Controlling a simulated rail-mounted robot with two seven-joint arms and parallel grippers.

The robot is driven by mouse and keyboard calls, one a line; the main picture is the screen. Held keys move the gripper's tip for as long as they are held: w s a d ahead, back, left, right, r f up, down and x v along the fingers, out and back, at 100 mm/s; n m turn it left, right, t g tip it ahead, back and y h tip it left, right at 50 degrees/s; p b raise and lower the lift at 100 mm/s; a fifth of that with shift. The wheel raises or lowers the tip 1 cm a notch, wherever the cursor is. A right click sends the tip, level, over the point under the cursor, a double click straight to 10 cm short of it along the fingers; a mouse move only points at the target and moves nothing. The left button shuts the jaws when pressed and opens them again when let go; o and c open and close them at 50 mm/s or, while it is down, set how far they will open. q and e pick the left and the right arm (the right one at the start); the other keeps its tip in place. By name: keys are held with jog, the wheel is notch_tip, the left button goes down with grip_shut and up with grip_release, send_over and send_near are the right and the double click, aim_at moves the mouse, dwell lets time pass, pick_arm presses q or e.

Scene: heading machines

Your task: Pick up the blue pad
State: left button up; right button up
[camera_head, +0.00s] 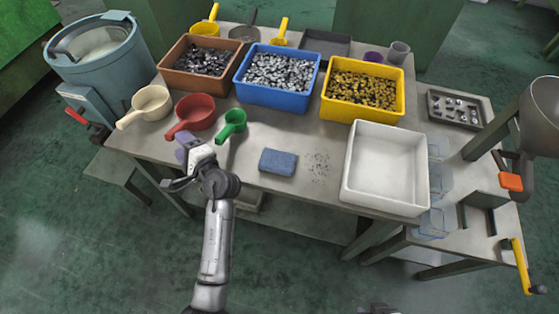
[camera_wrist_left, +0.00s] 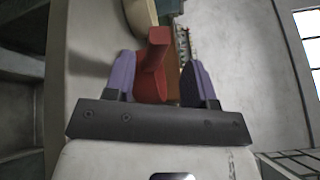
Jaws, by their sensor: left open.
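The blue pad (camera_head: 278,161) lies flat near the front edge of the grey table, right of the green scoop. My left gripper (camera_head: 185,146) is at the table's front edge, left of the pad and clear of it. Its purple fingers are apart, and nothing is held between them. In the left wrist view the open gripper (camera_wrist_left: 160,82) has the red scoop (camera_wrist_left: 154,60) showing between and beyond its fingers. The pad does not show in the left wrist view. My right gripper is not in view.
A red scoop (camera_head: 195,112), green scoop (camera_head: 233,123) and cream scoop (camera_head: 149,104) lie near the gripper. Scattered small bits (camera_head: 318,166) and an empty white bin (camera_head: 384,205) are right of the pad. Brown, blue (camera_head: 266,99) and yellow bins of parts stand behind.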

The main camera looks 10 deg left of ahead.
pick_arm(q)
jog(key=o, duration=0.9)
jog(key=shift+r, duration=0.1)
